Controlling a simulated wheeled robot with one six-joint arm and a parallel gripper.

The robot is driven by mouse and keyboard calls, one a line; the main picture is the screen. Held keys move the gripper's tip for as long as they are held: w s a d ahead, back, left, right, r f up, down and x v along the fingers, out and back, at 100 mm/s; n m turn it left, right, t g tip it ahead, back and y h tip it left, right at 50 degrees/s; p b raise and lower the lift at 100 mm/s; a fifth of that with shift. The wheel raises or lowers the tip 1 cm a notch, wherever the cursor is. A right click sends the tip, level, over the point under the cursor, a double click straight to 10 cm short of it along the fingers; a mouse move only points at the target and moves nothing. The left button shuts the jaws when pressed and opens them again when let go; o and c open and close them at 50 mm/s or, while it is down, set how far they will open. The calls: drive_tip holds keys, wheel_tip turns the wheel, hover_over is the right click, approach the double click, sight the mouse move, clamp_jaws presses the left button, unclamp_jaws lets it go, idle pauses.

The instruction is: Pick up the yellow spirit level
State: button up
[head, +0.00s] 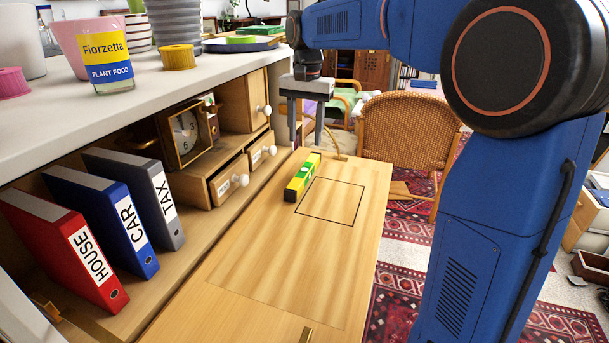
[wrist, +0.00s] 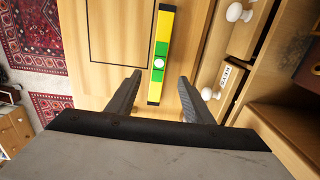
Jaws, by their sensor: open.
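The yellow spirit level (head: 302,179) lies on the fold-down wooden flap (head: 270,255), beside a thin black outlined rectangle. It has a green middle and dark ends. My gripper (head: 305,143) is above the far end of the flap, pointing down, just behind the level.
Small drawers with white knobs (head: 242,181) and a clock (head: 185,134) stand left of the level. Red, blue and grey binders (head: 70,250) fill the near left compartment. Jars and pots crowd the shelf above. A wicker chair (head: 408,135) is beyond the flap. The flap's near part is clear.

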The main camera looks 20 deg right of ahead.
sight(305, 169)
wheel_tip(305, 169, down, 11)
drive_tip(key=shift+s+a+r, duration=0.1)
drive_tip(key=shift+r, duration=0.1)
idle(0.4)
clamp_jaws()
